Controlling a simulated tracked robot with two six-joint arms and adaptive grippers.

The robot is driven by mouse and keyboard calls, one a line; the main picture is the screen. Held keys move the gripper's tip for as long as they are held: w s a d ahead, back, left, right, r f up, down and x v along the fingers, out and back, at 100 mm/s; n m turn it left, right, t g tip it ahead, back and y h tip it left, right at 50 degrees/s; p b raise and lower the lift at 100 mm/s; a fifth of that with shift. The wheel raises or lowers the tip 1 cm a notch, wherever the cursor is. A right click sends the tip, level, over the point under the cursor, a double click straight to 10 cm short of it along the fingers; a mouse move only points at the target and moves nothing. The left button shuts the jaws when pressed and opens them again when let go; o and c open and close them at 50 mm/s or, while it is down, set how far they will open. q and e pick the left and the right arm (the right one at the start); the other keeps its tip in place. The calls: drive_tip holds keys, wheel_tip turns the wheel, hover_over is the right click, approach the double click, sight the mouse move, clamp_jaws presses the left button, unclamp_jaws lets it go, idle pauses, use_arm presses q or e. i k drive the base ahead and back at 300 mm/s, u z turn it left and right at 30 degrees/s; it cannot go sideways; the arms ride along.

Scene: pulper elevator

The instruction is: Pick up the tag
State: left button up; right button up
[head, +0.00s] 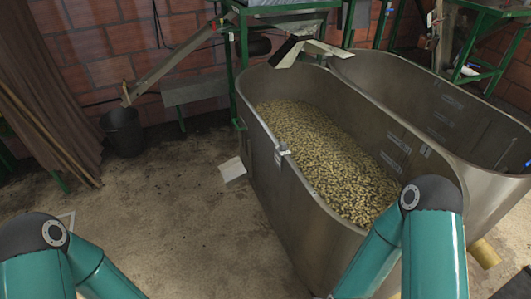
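A small pale tag-like piece (281,153) sits at the near left rim of the metal tank (265,190), by a small fitting. A white flat sheet (232,170) lies beside the tank's left side, apparently on the floor. I cannot tell for certain which of these is the tag. My two teal arms show at the bottom left and bottom right, but both grippers are out of the picture. The right arm hides part of the tank's near end.
The tank holds many pale beans (325,155). A second tank (430,100) adjoins it on the right. A black bucket (124,132) stands at the back left near a sloping chute (170,70). The concrete floor (170,225) left of the tank is mostly clear.

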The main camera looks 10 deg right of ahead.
sight(281, 150)
drive_tip(key=u, duration=0.85)
drive_tip(key=i, duration=1.65)
drive_tip(key=u, duration=0.6)
drive_tip(key=i, duration=0.4)
drive_tip(key=z, duration=2.4)
drive_tip(key=i, duration=0.55)
drive_tip(key=u, duration=0.2)
drive_tip(key=k, duration=0.55)
